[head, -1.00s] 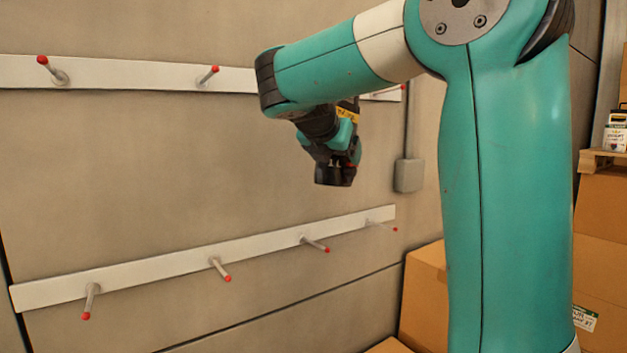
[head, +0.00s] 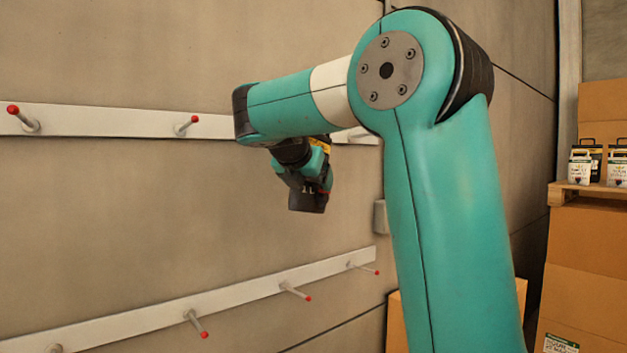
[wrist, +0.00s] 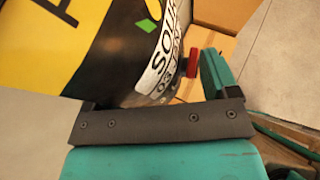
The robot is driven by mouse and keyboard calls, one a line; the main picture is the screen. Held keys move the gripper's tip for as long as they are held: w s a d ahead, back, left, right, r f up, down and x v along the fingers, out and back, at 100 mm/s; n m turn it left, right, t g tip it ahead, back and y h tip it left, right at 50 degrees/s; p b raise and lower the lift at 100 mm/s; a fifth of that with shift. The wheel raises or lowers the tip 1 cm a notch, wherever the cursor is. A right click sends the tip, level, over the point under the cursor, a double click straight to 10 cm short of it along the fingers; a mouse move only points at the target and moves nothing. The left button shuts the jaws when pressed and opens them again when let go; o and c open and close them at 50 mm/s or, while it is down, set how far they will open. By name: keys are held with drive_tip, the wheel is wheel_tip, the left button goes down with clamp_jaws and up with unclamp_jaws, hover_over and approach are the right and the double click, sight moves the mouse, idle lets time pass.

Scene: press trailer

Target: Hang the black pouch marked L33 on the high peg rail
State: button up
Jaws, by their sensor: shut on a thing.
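My gripper (wrist: 155,125) is shut on a black item with a yellow panel and a white label, which I take for the pouch (wrist: 125,65). The pouch fills the upper left of the wrist view; no L33 mark is readable. In the head view my gripper (head: 316,165) hangs below the forearm, and only a yellow bit of the pouch (head: 323,145) shows there. The high peg rail (head: 100,121) crosses the wall, with red-tipped pegs. My forearm hides part of it. In the picture, my gripper is just below the rail; its distance from the wall is unclear.
A lower rail (head: 240,293) with red-tipped pegs runs below. No items show on the visible pegs. At right, a wooden shelf (head: 575,193) with white-labelled and black packages stands on cardboard boxes (head: 590,245). A grey wall box (head: 380,216) is partly behind my arm.

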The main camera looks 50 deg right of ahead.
drive_tip(key=shift+w+d, duration=0.15)
drive_tip(key=shift+w, duration=0.45)
drive_tip(key=shift+r, duration=0.1)
drive_tip(key=shift+w+p, duration=0.1)
drive_tip(key=shift+p, duration=0.4)
drive_tip(key=shift+w, duration=0.15)
drive_tip(key=shift+w+d, duration=0.2)
drive_tip(key=shift+w, duration=0.7)
drive_tip(key=shift+w+d, duration=0.25)
drive_tip(key=shift+w, duration=0.65)
drive_tip(key=shift+w+d, duration=0.2)
drive_tip(key=shift+w, duration=0.7)
drive_tip(key=shift+w+d+f, duration=0.1)
drive_tip(key=shift+w+f, duration=0.35)
drive_tip(key=shift+f, duration=0.35)
